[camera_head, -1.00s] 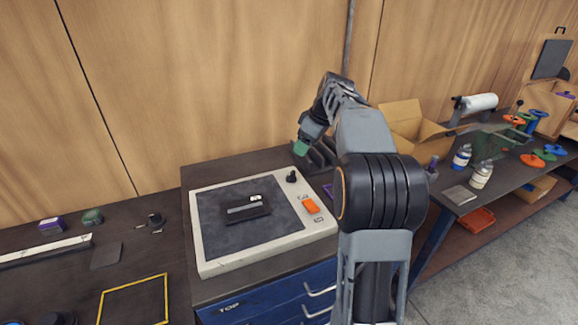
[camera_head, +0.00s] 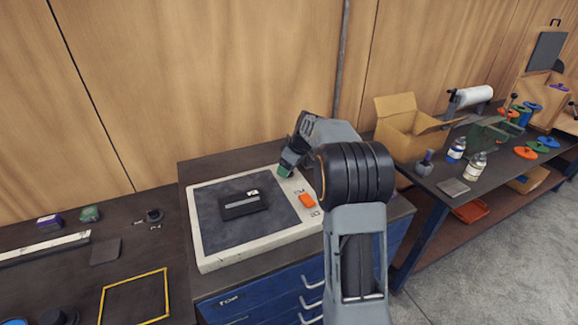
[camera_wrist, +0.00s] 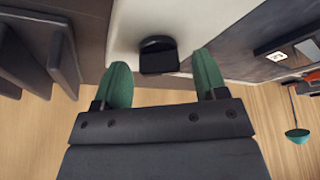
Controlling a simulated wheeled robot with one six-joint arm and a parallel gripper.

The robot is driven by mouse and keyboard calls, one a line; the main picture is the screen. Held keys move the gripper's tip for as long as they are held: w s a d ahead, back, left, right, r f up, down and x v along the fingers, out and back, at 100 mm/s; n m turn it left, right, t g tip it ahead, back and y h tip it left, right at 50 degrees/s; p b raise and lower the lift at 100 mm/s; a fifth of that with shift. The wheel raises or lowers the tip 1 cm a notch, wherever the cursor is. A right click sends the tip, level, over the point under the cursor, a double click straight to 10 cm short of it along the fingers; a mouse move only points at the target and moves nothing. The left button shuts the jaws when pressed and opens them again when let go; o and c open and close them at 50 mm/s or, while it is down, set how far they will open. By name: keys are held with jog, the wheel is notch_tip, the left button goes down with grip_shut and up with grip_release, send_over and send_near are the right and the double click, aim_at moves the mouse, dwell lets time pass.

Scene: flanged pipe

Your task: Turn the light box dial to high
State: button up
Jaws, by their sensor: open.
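The light box (camera_head: 207,256) is a flat panel with a pale frame and a dark top, lying on the bench. Its black dial (camera_wrist: 158,54) shows in the wrist view on the pale frame, ahead of and between my green fingertips. In the head view my gripper (camera_head: 285,171) is over the box's back right corner and hides the dial. My gripper also shows in the wrist view (camera_wrist: 163,83), open and empty, with a finger on either side of the dial's line. I cannot tell whether the fingers touch the box.
An orange switch (camera_head: 307,201) is on the box's right frame. A small dark item (camera_head: 243,204) lies on the panel. Dark upright slats (camera_wrist: 32,50) stand close to my gripper on the left in the wrist view. A cardboard box (camera_head: 398,125) is at the right.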

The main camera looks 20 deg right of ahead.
jog(key=c, duration=0.9)
jog(key=shift+f+m, duration=0.1)
jog(key=shift+m, duration=0.2)
jog(key=shift+a+m+h+b, duration=0.1)
jog(key=shift+m+h+b, duration=0.4)
jog(key=shift+m+b, duration=0.4)
jog(key=m+h, duration=0.1)
jog(key=m, duration=0.2)
jog(key=shift+m+t, duration=0.4)
jog(key=m+h, duration=0.1)
jog(key=m, duration=0.2)
jog(key=shift+a+h, duration=0.1)
jog(key=shift+h, duration=0.3)
jog(key=shift+m+g+h+b, duration=0.3)
jog(key=shift+m+h+b, duration=0.25)
jog(key=shift+m, duration=1.55)
